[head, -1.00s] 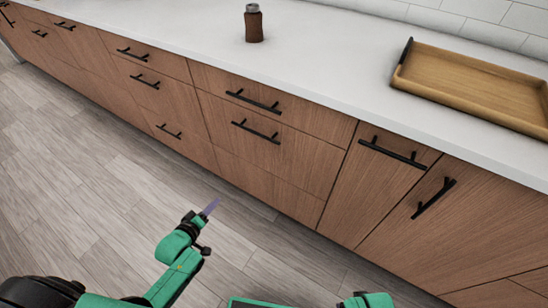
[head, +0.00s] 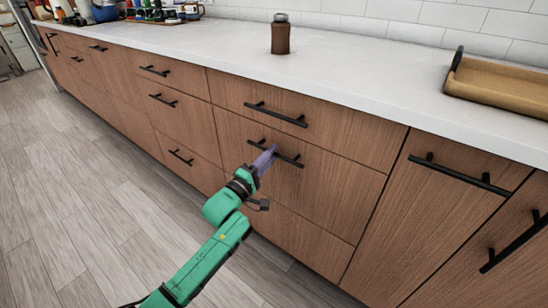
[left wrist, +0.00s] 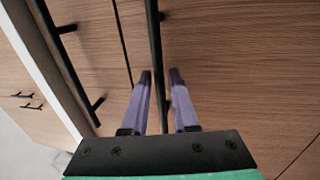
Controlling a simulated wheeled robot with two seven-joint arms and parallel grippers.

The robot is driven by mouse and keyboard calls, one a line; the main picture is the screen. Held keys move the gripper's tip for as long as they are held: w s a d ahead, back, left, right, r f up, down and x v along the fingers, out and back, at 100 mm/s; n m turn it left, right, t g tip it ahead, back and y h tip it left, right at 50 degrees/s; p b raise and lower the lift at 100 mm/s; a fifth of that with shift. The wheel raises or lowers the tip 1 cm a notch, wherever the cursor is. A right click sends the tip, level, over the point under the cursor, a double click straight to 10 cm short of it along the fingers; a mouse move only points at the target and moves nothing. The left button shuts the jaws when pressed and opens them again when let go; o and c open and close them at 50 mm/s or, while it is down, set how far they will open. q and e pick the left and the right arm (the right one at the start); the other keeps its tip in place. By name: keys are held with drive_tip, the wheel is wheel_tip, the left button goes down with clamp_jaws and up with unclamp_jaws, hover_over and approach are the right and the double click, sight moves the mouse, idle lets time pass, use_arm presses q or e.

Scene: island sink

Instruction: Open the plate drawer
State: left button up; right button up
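The wide second drawer (head: 330,188), in wood with a black bar handle (head: 290,159), is shut, flush with its neighbours. Nothing on the fronts marks which one is the plate drawer. My left gripper (head: 270,155) is at this drawer's handle, left of its middle. In the left wrist view the purple fingers of the left gripper (left wrist: 160,78) are apart, with the black handle bar (left wrist: 155,35) running between them and some gap showing. Whether a finger touches the bar I cannot tell. My right gripper is out of view.
A wide top drawer (head: 300,98) with its own bar handle sits just above. A tall front (head: 450,200) is on the right, narrower drawers on the left. A brown bottle (head: 281,38) and wooden tray (head: 500,85) stand on the white counter. The floor is clear.

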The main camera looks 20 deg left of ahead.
use_arm(q)
drive_tip(key=shift+w+d+r, duration=0.15)
drive_tip(key=shift+w+d, duration=0.05)
drive_tip(key=shift+w, duration=0.25)
clamp_jaws()
idle(1.1)
